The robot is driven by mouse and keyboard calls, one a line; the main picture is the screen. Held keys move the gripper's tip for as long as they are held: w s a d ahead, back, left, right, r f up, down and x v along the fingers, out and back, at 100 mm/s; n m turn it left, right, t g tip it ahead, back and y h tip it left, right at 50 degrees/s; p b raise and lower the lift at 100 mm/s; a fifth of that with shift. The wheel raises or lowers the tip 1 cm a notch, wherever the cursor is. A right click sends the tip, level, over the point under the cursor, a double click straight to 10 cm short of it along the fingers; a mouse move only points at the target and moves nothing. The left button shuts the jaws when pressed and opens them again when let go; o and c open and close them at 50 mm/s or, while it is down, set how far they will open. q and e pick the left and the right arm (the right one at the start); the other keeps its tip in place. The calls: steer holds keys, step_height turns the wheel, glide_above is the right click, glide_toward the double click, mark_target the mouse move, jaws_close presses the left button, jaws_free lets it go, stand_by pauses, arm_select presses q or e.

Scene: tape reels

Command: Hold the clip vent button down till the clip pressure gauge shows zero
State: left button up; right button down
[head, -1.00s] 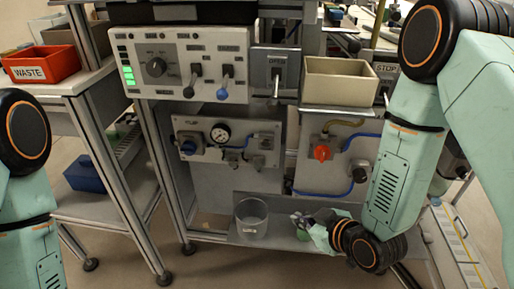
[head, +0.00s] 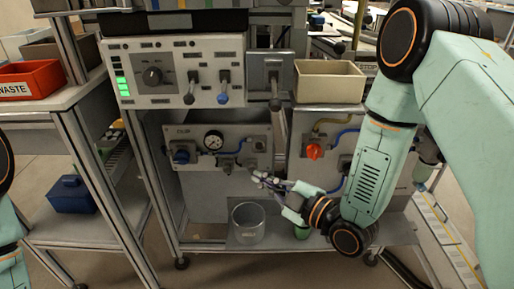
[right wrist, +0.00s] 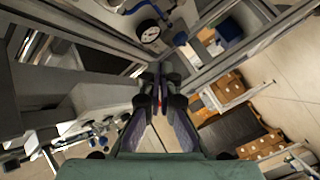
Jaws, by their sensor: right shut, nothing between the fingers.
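A round white-faced pressure gauge (head: 213,140) with a dark rim sits on the grey valve panel (head: 240,131) under the control console. It also shows in the right wrist view (right wrist: 148,30), its reading too small to make out. The panel carries a blue knob (head: 182,155) at left and small fittings (head: 228,165) joined by blue tube; I cannot tell which part is the vent button. My right gripper (head: 260,177) is shut and empty, just below the panel's lower right, apart from the gauge. It also shows in the right wrist view (right wrist: 160,82). My left gripper is out of view.
A red-orange knob (head: 314,151) is on the panel to the right. A beige bin (head: 330,82) sits above it. A lever (head: 275,95) hangs from the console's right side.

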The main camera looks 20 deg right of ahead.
mark_target(259, 146)
steer(key=shift+w+f, duration=0.1)
steer(key=shift+w, duration=0.05)
steer(key=w+d+b, duration=0.1)
steer(key=w+d, duration=0.1)
steer(key=w, duration=0.6)
steer(key=shift+w+d+b, duration=0.15)
steer(key=shift+d+b, duration=0.1)
steer(key=shift+b, duration=0.05)
steer(key=shift+w, duration=0.1)
stand_by(1.4)
steer(key=shift+w+d, duration=0.1)
steer(key=shift+w, duration=0.2)
